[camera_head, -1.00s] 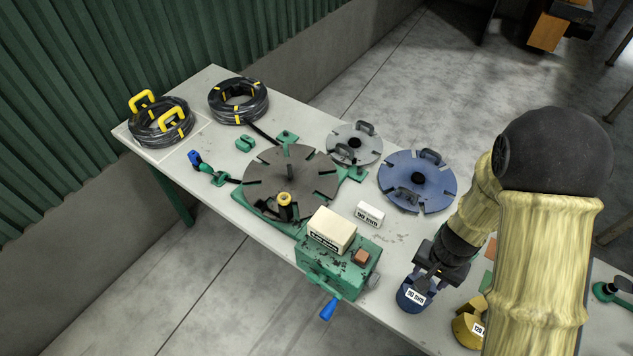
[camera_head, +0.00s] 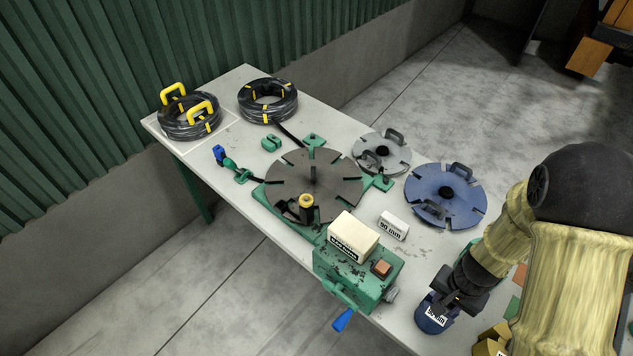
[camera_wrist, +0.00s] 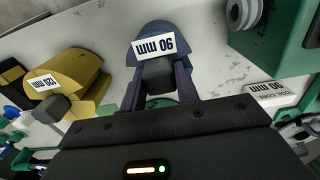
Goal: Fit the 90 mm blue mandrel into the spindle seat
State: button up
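The blue mandrel (camera_head: 432,314), labelled 90 mm, stands at the table's front edge, right of the green machine box. In the wrist view the blue mandrel (camera_wrist: 162,38) has a dark grey block in front of its label. My gripper (camera_head: 455,298) is right at the mandrel; in the wrist view my gripper (camera_wrist: 158,88) has dark sides flanking the grey block. Whether they press on it is unclear.
A yellow mandrel (camera_wrist: 75,85), labelled 120 mm, stands beside the blue one. The green machine box (camera_head: 345,268) has a blue-handled crank. A 90 mm card (camera_head: 393,225), blue slotted disc (camera_head: 470,203), grey disc (camera_head: 398,151) and two hose coils (camera_head: 267,101) lie on the table.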

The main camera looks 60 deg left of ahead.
jog(key=o, duration=0.4)
jog(key=c, duration=0.4)
jog(key=shift+r+p, duration=0.4)
jog(key=shift+r+p, duration=2.5)
jog(key=shift+r, duration=0.25)
